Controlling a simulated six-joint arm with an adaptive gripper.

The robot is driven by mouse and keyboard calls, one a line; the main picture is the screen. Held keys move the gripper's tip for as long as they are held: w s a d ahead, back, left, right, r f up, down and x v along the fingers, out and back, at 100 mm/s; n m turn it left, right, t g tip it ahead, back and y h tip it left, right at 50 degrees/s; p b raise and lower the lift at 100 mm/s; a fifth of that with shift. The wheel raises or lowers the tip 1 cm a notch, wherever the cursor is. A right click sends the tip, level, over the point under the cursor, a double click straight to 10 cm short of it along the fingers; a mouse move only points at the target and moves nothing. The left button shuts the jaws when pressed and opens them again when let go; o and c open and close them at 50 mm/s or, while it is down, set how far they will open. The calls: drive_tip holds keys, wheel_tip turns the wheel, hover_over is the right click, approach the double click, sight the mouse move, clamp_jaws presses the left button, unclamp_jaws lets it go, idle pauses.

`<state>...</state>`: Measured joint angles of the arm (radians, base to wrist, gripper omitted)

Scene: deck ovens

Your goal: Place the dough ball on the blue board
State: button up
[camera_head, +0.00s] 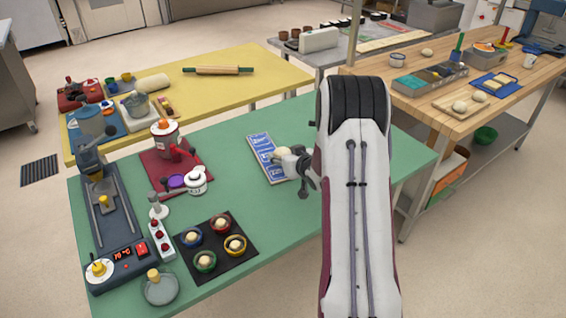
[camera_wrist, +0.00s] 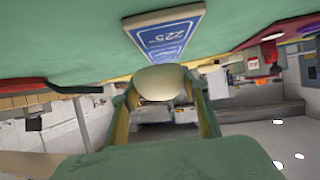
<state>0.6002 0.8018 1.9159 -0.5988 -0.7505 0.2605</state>
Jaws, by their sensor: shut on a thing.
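The pale dough ball (camera_head: 282,153) is held between the fingers of my gripper (camera_head: 287,158). In the wrist view the dough ball (camera_wrist: 160,82) sits between the two green fingertips (camera_wrist: 162,92). The blue board (camera_head: 259,145), with white print and a pale rim, lies flat on the green table. In the head view the ball overlaps the board's right edge. The board (camera_wrist: 165,36) also shows in the wrist view, which looks upside down, right beside the ball. I cannot tell whether the ball touches it. My gripper hides part of the board's right side.
The green table (camera_head: 235,205) has free room around the board. To its left are a red mat (camera_head: 153,170) with pots and a dark mat (camera_head: 218,264) with several small bowls. A yellow table (camera_head: 215,88) and a wooden table (camera_head: 480,115) stand beyond.

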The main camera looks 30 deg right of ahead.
drive_tip(key=shift+f, duration=1.65)
drive_tip(key=shift+f, duration=0.15)
drive_tip(key=o, duration=1)
drive_tip(key=shift+s+r, duration=0.35)
drive_tip(key=shift+s, duration=0.05)
drive_tip(key=shift+v, duration=5.6)
drive_tip(key=shift+a, duration=0.1)
